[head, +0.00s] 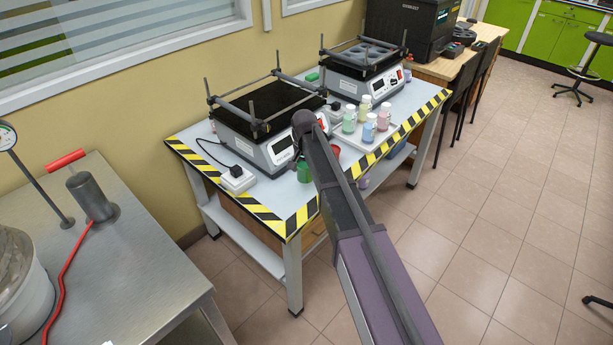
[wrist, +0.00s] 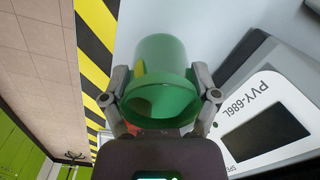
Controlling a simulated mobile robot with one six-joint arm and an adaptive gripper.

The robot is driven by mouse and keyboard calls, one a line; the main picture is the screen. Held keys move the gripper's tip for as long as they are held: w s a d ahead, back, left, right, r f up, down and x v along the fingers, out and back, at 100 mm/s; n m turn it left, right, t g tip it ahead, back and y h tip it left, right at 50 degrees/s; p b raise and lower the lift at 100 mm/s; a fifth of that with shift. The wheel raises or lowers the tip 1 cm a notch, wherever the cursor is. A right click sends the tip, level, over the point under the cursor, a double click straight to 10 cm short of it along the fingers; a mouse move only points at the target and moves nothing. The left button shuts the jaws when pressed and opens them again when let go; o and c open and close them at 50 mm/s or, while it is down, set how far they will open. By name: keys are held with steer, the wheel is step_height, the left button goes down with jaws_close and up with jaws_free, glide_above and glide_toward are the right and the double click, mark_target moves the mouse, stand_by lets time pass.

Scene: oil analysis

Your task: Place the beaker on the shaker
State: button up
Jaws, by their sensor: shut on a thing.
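A green beaker (wrist: 165,55) fills the upper middle of the wrist view, its open rim facing the camera. My gripper (wrist: 162,98) has a finger on each side of it and is shut on it. In the head view the beaker (head: 303,171) is in front of the near shaker, over the table's front part; my arm hides the gripper there. The near shaker (head: 257,150) has a flat black platform with a bar frame, and the platform looks empty. A second shaker (head: 345,87) with a holed top stands behind it. A shaker panel also shows in the wrist view (wrist: 265,125).
The table has a yellow-black striped edge (head: 262,216). A white tray with several pastel bottles (head: 349,119) stands right of the near shaker. A red object (head: 334,152) is partly behind my arm. A power strip (head: 237,180) lies left of the beaker.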

mark_target(306, 175)
steer(key=shift+w, duration=0.15)
steer(key=shift+w+d, duration=0.1)
steer(key=shift+w, duration=0.15)
steer(key=shift+w+d+f+b, duration=0.1)
steer(key=shift+w+f+b, duration=0.1)
steer(key=shift+f+b, duration=0.25)
steer(key=shift+w+f+b, duration=0.15)
steer(key=shift+f+b, duration=1.25)
steer(key=shift+f, duration=0.15)
steer(key=o, duration=0.9)
steer(key=shift+r, duration=0.2)
step_height(306, 175, up, 12)
steer(key=p, duration=1.2)
